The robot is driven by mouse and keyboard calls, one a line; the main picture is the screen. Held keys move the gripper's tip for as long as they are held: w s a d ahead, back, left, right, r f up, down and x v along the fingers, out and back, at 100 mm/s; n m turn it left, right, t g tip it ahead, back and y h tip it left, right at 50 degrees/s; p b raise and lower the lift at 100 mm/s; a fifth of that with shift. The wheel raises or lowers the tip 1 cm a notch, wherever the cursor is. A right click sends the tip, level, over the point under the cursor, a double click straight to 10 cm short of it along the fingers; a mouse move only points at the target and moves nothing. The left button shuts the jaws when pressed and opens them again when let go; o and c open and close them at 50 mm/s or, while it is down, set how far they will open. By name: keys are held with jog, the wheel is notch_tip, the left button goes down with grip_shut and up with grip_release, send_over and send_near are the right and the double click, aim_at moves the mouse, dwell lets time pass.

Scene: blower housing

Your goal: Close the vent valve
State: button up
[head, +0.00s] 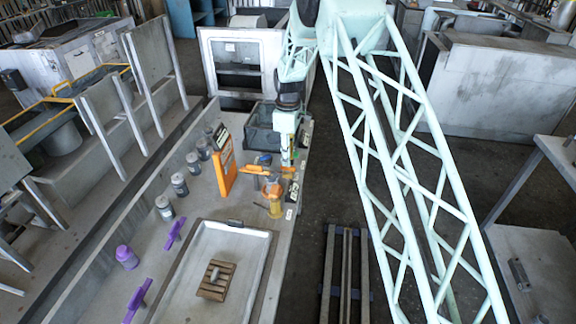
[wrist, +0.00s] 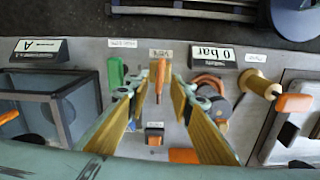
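The label's text is upside down and too small to read surely. My gripper (wrist: 158,88) is open, with its two yellowish fingers apart on either side of the lever. I cannot tell whether either finger touches it. In the head view my gripper (head: 287,166) is low over the bench's right edge, beside orange parts; the lever cannot be told apart there. The valve body is not clearly visible.
A green block (wrist: 116,72) and a dark open bin (wrist: 88,100) are left. An upright orange panel (head: 225,160) and a tray (head: 190,262) share the bench.

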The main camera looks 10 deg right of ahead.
aim_at(288, 168)
jog(key=shift+f, duration=1.95)
jog(key=shift+c, duration=0.5)
grip_shut()
